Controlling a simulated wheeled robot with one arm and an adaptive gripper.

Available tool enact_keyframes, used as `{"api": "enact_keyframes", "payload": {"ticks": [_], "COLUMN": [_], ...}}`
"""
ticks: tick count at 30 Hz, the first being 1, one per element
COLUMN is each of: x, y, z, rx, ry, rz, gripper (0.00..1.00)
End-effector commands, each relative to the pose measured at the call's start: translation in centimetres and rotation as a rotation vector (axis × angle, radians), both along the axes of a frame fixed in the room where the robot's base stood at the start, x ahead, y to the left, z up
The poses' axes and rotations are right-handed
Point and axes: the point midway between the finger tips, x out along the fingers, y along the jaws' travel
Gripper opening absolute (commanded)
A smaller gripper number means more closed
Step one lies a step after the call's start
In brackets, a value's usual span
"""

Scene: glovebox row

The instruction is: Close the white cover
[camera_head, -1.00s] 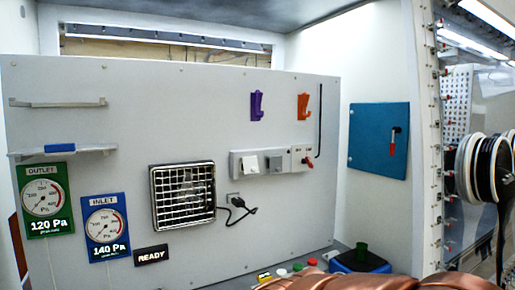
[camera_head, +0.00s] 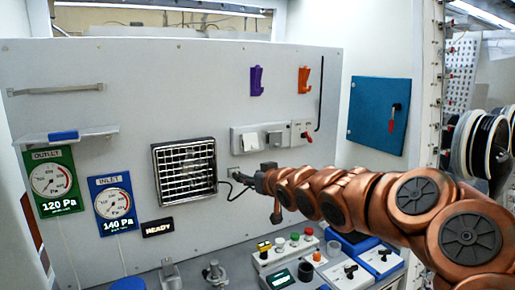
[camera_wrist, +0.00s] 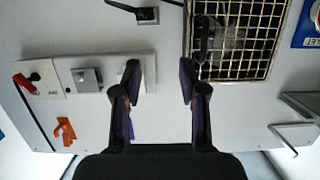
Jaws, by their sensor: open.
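The white cover (camera_head: 251,141) is on the left part of a light wall-mounted switch panel (camera_head: 237,150); it seems to stick out from the panel, but how far it is open is hard to tell. In the wrist view, which is upside down, the white cover (camera_wrist: 127,72) shows beside and partly behind one finger. My gripper (camera_head: 263,176) is in front of the wall, just below the panel. In the wrist view my gripper (camera_wrist: 160,88) has its fingers apart with nothing between them. Contact with the cover cannot be told.
A grey cover (camera_head: 275,139) and a red-handled switch (camera_head: 307,137) sit right of the white cover. A socket with a black plug and cable (camera_head: 237,178) is below. A caged fan (camera_head: 184,171) is at left. Purple (camera_head: 256,80) and orange (camera_head: 304,79) hooks hang above.

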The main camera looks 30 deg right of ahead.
Motion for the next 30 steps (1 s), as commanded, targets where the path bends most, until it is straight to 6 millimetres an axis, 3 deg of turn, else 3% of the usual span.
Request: {"api": "enact_keyframes", "payload": {"ticks": [1,3,8,14,30], "x": [0.3,0.5,0.4,1.2,7.2], "y": [-1.8,-3.5,-5.7,-6.1,-6.5], "z": [1.2,3.0,4.9,5.4,5.5], "rx": [0.0,-0.005,-0.013,-0.017,-0.016], "ry": [-0.062,-0.142,-0.244,-0.265,-0.264], "rz": [-0.009,-0.01,-0.008,-0.004,-0.003], "gripper": [0.42,0.42,0.42,0.42,0.42]}}
